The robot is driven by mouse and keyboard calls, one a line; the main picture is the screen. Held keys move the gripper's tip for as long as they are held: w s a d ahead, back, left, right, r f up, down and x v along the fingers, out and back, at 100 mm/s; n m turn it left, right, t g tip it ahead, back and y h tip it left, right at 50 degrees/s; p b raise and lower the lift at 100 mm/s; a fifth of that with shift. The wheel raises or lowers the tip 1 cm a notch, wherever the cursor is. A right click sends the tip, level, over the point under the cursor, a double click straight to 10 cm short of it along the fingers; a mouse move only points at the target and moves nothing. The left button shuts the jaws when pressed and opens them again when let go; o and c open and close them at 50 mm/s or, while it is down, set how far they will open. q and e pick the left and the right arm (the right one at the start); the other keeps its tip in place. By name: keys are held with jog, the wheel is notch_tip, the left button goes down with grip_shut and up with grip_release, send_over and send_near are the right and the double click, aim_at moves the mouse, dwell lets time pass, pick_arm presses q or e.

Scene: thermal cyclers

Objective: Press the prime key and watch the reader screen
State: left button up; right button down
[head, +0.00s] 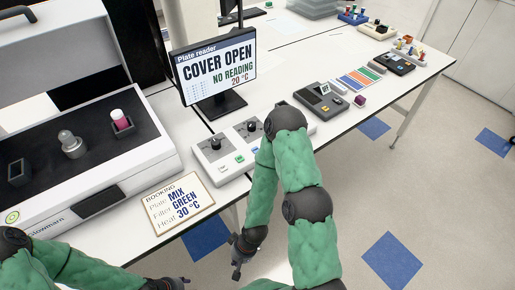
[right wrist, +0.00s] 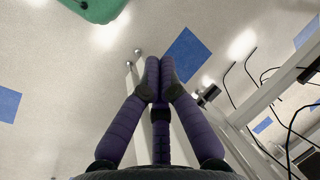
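The reader screen (head: 215,67) stands on the bench and reads "COVER OPEN", "NO READING", "20 °C". A white control box (head: 208,150) in front of it has black knobs and small keys, one green (head: 239,159) and one blue; the key labels are too small to read, so I cannot tell which is prime. My right forearm hides part of the box's right side. My right gripper (head: 240,256) hangs below the bench's front edge, apart from the box. In the right wrist view its purple fingers (right wrist: 158,75) meet, empty. My left gripper (head: 166,284) is partly cut off at the bottom edge.
The plate reader (head: 140,158) at left has its lid raised, with a pink-topped item inside. A booking card (head: 170,207) reads "MIX", "GREEN", "30 °C". A grey device (head: 319,100), colour card (head: 360,78) and racks stand further right. Open floor lies in front.

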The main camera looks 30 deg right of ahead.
jog(key=w+d+r+t+h+p, duration=0.1)
jog(key=w+d+r+p, duration=0.2)
jog(key=r+p, duration=0.55)
jog(key=w+d+r+t+p, duration=0.1)
jog(key=w+d+r+p, duration=0.15)
jog(key=r+p, duration=0.6)
notch_tip(320, 180, up, 20)
jog(key=m+t+h+p, duration=0.2)
jog(key=t+h+p, duration=0.3)
jog(key=t+h, duration=0.15)
send_over(255, 151)
jog(key=shift+g, duration=0.25)
jog(key=shift+f+b, duration=0.15)
jog(key=shift+b, duration=0.15)
notch_tip(255, 151, down, 7)
jog(key=b, duration=0.6)
jog(key=shift+f+b, duration=0.65)
jog(key=shift+f, duration=0.1)
